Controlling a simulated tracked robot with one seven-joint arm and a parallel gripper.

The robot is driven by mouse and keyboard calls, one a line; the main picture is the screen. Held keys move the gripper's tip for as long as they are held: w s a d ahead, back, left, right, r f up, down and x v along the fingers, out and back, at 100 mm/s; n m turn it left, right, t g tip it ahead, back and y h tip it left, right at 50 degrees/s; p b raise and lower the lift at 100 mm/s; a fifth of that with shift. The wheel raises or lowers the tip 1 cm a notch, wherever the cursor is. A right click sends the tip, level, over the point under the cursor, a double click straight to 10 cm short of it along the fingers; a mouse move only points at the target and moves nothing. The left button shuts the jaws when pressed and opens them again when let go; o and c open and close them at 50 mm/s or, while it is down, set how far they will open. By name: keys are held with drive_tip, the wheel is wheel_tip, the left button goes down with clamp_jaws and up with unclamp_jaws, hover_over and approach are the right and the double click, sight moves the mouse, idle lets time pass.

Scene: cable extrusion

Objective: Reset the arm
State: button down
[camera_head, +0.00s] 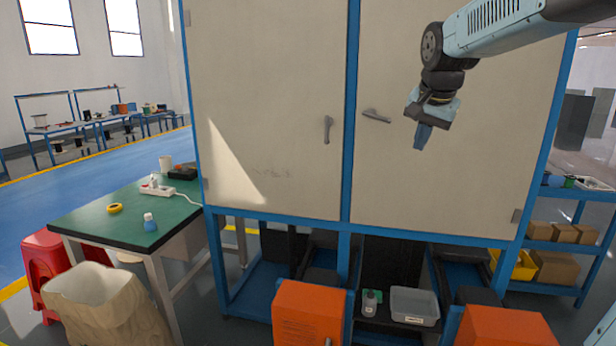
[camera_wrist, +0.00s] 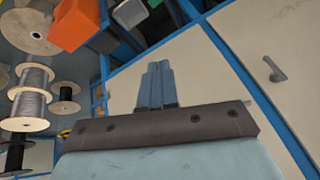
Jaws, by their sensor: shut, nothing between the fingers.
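My gripper (camera_head: 420,137) hangs in front of the right door of a large cream cabinet (camera_head: 275,90) with a blue frame. Its fingers point down and are together, with nothing between them. In the wrist view my gripper's blue fingers (camera_wrist: 157,82) also show side by side and empty. My arm comes in from the top right. The right door's handle (camera_head: 376,116) is tilted and lies to the left of the gripper, apart from it. The left door's handle (camera_head: 328,129) hangs vertical. Both doors look closed.
A green-topped table (camera_head: 120,212) with a power strip, yellow tape and a bottle stands left. Orange boxes (camera_head: 310,314) and a grey bin (camera_head: 414,306) are low in front of the cabinet. A blue shelf (camera_head: 567,240) stands right. Wire spools (camera_wrist: 30,95) show in the wrist view.

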drive_tip(key=s+f+n, duration=0.3)
drive_tip(key=s+f, duration=0.2)
drive_tip(key=s, duration=0.7)
drive_tip(key=s+a+f+n, duration=0.1)
drive_tip(key=s+f+n, duration=0.2)
drive_tip(key=s, duration=0.9)
drive_tip(key=shift+s+a+f+n, duration=0.15)
drive_tip(key=shift+a+f+n, duration=0.2)
drive_tip(key=shift+f, duration=0.6)
